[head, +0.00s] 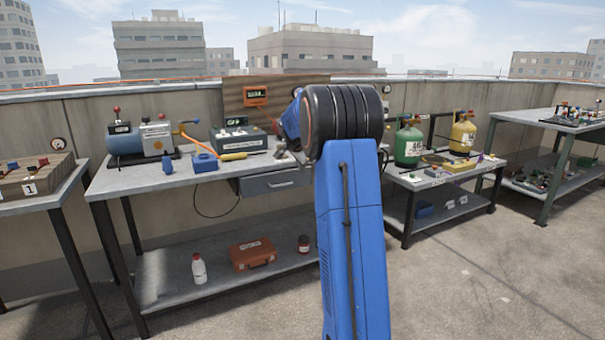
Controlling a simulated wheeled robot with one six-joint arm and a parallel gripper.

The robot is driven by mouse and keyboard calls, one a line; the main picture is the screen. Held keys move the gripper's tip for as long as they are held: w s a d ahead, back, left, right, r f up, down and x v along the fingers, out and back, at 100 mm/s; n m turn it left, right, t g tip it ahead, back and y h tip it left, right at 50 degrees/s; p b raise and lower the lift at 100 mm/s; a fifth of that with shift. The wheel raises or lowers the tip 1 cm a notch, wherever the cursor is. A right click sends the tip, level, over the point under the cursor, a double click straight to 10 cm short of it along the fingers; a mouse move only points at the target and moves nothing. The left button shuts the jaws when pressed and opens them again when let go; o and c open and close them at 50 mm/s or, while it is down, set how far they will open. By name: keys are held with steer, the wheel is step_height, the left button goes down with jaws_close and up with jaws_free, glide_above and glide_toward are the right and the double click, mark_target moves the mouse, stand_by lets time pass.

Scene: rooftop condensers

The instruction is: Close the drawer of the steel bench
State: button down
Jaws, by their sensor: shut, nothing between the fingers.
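The steel bench (130,184) stands left of centre with a grey top and dark legs. Its drawer (276,183) hangs under the top at the right, with a grey front and a bar handle (284,184). The drawer front shows, but its right end is close to or behind my arm. I cannot tell from this angle how far the drawer stands out. My blue arm, with a black ribbed joint, rises in front of the bench's right part. My gripper cannot be made out; the arm covers that area.
On the bench top are a blue pump (125,139), a dark meter box (238,140) and a blue block (204,162). A red case (253,255) and white bottle (199,269) sit on its lower shelf. A table with green and yellow cylinders stands right. Floor at right is clear.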

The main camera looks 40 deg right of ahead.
steer(key=s+a+r+n+y, duration=0.1)
steer(key=s+a+r+n, duration=0.25)
steer(key=s+a, duration=0.75)
steer(key=s+a+r+n+y, duration=0.15)
steer(key=s+a+n, duration=0.45)
steer(key=a, duration=0.9)
steer(key=s+a+f+n+t+y, duration=0.1)
steer(key=s+a+f+n, duration=0.2)
steer(key=s+a, duration=0.55)
steer(key=s+a+f+n+y, duration=0.1)
steer(key=s+a+f+n, duration=0.4)
steer(key=s, duration=0.7)
steer(key=m+t+h, duration=0.3)
steer(key=m+t, duration=0.9)
steer(key=m, duration=0.7)
glide_toward(259, 186)
steer(key=x, duration=0.6)
steer(key=shift+w, duration=0.2)
